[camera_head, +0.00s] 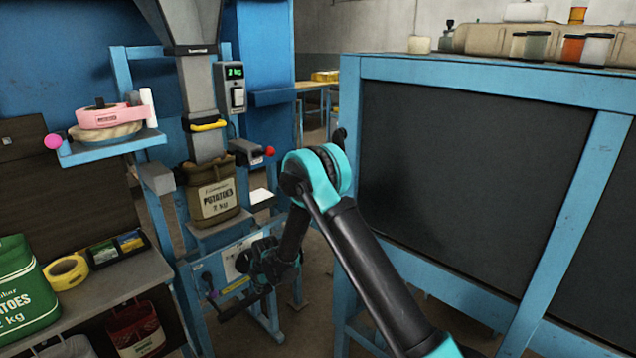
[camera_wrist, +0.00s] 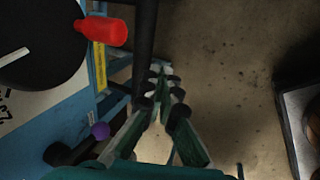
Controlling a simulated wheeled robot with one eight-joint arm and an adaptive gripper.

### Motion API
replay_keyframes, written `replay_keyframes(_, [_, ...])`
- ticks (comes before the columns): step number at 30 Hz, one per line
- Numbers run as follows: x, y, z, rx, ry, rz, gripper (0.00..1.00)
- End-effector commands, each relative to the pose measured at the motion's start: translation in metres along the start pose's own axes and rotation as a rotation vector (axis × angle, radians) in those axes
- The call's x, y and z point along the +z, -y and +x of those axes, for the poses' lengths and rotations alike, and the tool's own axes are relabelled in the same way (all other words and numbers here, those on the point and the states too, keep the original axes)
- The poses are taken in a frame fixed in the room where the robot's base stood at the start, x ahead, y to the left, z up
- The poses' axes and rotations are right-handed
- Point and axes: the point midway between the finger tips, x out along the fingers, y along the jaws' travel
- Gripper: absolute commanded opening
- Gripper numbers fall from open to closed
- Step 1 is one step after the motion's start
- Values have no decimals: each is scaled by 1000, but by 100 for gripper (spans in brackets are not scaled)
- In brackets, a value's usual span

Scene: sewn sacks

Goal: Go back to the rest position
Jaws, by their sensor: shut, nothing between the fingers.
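My gripper (camera_head: 226,308) is low in front of the blue filling stand, pointing down and to the left in the head view. In the wrist view its fingers (camera_wrist: 160,74) run together at the tips, shut with nothing between them. The fingertips are small and dark in the head view.
A blue-framed dark panel (camera_head: 455,180) stands close to my arm at the right. A purple knob (camera_wrist: 100,130) and a red handle (camera_wrist: 104,30) are left of the fingers. A shelf with a green sack (camera_head: 22,290) and yellow tape (camera_head: 66,272) is at the left.

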Motion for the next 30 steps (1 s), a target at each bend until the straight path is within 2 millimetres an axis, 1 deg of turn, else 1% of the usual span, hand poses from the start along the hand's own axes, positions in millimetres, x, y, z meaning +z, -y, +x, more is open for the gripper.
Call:
replay_keyframes(1, [12,2,-15,1,7,47,0])
replay_keyframes(2, [20,4,-25,2,11,83,0])
replay_keyframes(4, [39,10,-51,5,23,178,0])
replay_keyframes(6, [59,18,-78,8,35,281,0])
replay_keyframes(8, [74,27,-102,12,45,370,0])
replay_keyframes(9, [84,33,-116,15,52,429,0])
replay_keyframes(11, [98,44,-138,21,62,517,0])
replay_keyframes(12, [107,52,-153,24,69,576,0])
replay_keyframes(14, [119,65,-174,31,79,664,0])
replay_keyframes(15, [127,74,-188,35,85,722,0])
replay_keyframes(17, [137,89,-208,42,95,810,0])
replay_keyframes(18, [143,100,-220,47,101,869,0])
replay_keyframes(20, [151,116,-239,56,110,956,0])
replay_keyframes(21, [156,128,-251,62,116,1015,0])
replay_keyframes(23, [163,146,-268,71,125,1102,0])
replay_keyframes(24, [166,158,-279,78,130,1160,0])
replay_keyframes(26, [170,176,-294,88,138,1247,0])
replay_keyframes(30, [176,222,-326,116,157,1451,0])
